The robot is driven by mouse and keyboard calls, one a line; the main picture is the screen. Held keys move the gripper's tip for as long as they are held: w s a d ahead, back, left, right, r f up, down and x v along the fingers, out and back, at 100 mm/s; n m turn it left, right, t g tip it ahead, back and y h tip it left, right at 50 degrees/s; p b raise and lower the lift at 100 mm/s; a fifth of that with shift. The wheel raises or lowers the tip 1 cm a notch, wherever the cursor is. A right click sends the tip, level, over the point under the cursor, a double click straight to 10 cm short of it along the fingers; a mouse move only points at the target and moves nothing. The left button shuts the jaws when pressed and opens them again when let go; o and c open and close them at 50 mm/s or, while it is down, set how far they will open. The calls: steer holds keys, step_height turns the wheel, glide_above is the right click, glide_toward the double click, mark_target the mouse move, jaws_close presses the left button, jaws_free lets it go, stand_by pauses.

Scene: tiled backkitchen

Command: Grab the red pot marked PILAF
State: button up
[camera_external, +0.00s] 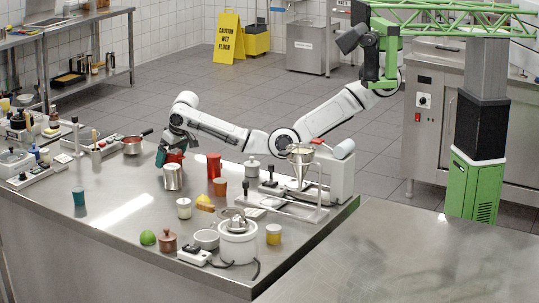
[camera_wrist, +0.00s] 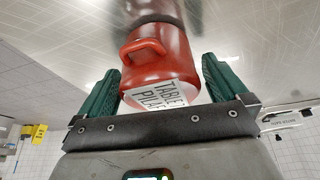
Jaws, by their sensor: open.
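The red pot (camera_wrist: 160,62) has a loop handle on its side and a white label. The label reads TABLE, with PILA or similar below; its lower part is cut off by my gripper. My gripper (camera_wrist: 161,68) is open, with one green finger on each side of the pot. Whether the fingers touch it, I cannot tell.
A taller red canister (camera_external: 214,166) and an orange cup (camera_external: 220,187) stand to the right. A teal cup (camera_external: 78,197) is at left.

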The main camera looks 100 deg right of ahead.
steer(key=shift+f, duration=0.15)
steer(key=c, duration=1.2)
